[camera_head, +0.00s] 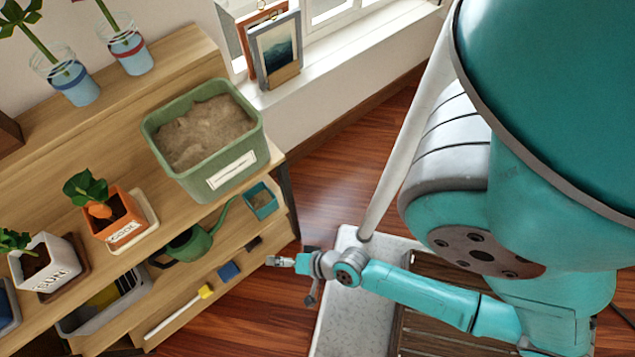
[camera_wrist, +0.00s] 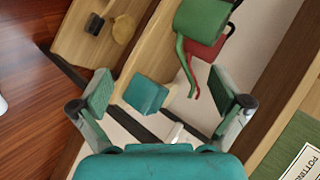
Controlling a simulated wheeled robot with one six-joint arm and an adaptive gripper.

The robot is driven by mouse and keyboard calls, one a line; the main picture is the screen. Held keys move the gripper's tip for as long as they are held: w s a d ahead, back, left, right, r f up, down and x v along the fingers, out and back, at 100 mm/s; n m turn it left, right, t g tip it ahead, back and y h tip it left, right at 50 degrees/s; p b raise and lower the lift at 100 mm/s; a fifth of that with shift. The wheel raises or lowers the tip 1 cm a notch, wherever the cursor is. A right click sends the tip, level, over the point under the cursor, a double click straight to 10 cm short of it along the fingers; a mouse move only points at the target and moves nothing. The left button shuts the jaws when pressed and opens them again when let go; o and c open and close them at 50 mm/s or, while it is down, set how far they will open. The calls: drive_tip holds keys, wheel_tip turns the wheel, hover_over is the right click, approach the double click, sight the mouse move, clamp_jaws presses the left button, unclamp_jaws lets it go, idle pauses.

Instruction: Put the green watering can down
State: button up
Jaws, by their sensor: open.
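The green watering can (camera_head: 188,245) stands on a lower shelf board, partly hidden under the upper shelf, with its long spout pointing up and right. In the wrist view the watering can (camera_wrist: 201,20) is at the top, cut by the edge, its spout running down between the fingers' far side. My gripper (camera_head: 278,261) is in front of the shelf's right end, apart from the can. In the wrist view my gripper (camera_wrist: 167,97) has its fingers wide apart with nothing held.
A small teal pot (camera_head: 261,201) sits near the shelf's right end. A green sand-filled planter (camera_head: 207,179) stands above. A yellow-headed brush (camera_head: 205,292), a blue block (camera_head: 229,271) and a dark block (camera_head: 254,243) lie lower down. Open wooden floor (camera_head: 338,165) lies right of the shelf.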

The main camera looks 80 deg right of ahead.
drive_tip(key=s+r+n+t, duration=0.1)
drive_tip(key=s+r+n, duration=0.2)
drive_tip(key=r+n, duration=0.2)
drive_tip(key=s+r+n+t, duration=0.1)
drive_tip(key=s+r+n, duration=0.3)
drive_tip(key=r, duration=0.8)
drive_tip(key=s+r+n+t, duration=0.2)
drive_tip(key=s+r+n, duration=0.2)
drive_tip(key=r, duration=0.5)
drive_tip(key=shift+a+r+n, duration=0.25)
drive_tip(key=shift+n, duration=0.75)
